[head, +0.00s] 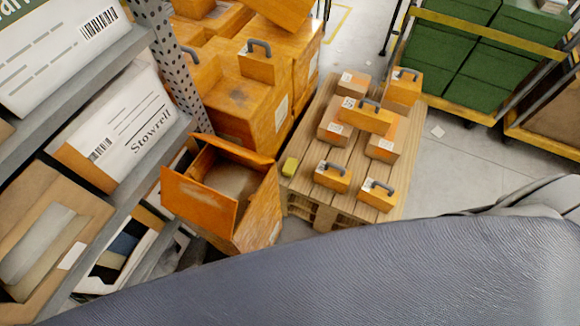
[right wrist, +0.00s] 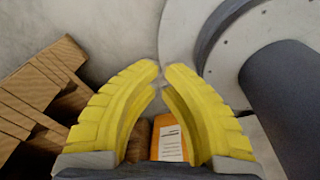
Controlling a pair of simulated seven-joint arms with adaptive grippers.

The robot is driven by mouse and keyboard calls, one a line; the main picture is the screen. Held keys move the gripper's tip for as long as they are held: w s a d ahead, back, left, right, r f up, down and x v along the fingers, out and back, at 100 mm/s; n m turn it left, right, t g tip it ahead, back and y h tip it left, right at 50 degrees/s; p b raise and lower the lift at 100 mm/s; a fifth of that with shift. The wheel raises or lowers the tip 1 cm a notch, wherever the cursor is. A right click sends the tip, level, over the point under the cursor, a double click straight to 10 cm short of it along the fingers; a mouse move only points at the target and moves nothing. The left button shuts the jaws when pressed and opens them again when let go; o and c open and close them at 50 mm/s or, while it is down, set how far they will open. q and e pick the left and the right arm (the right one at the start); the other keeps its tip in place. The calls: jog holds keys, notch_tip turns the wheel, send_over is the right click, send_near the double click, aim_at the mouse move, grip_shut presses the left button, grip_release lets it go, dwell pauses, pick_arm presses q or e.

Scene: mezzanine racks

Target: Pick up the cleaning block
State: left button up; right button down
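My right gripper (right wrist: 161,69) shows only in the right wrist view. Its yellow fingers converge and their tips nearly meet; I see nothing clearly gripped. An orange surface with a white label (right wrist: 172,143) and something brown show between the finger bases. My left gripper is in neither view.
An open orange box (head: 258,214) stands left of the pallet, with stacked orange boxes (head: 236,103) behind. Orange handled cases and cartons (head: 335,133) stand on the pallet. Shelving (head: 156,160) lines the left; green crates (head: 470,80) stand back right. Floor right of the pallet is clear.

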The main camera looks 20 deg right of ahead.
jog(key=c, duration=0.6)
grip_release()
jog(key=shift+a, duration=0.1)
